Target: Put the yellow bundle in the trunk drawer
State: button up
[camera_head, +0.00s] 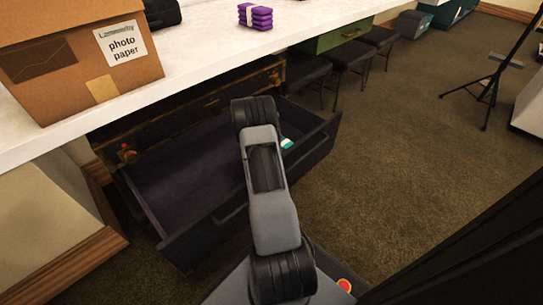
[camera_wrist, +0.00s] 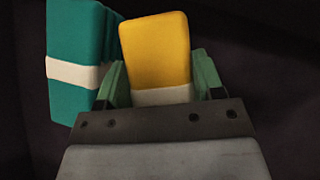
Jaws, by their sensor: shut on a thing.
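The trunk drawer (camera_head: 184,190) is pulled open below the white counter, with a dark purple lining. In the wrist view, my gripper (camera_wrist: 160,74) is shut on the yellow bundle (camera_wrist: 156,45), which has a white band. Its green fingers sit on both sides of the bundle. A teal bundle (camera_wrist: 75,50) with a white band stands just left of the yellow one, against a dark background. In the head view, the teal bundle (camera_head: 286,143) shows in the drawer's right part. There my arm hides my gripper and the yellow bundle.
A cardboard box (camera_head: 85,55) and a stack of purple bundles (camera_head: 255,16) are on the counter (camera_head: 210,50). Dark stools (camera_head: 345,60) stand beyond the drawer. A tripod (camera_head: 495,80) stands on the carpet at the right. The carpet between is clear.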

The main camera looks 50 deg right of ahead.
jog(key=shift+f, duration=0.3)
jog(key=o, duration=1.2)
jog(key=shift+p+v, duration=1.6)
jog(key=shift+v, duration=2.2)
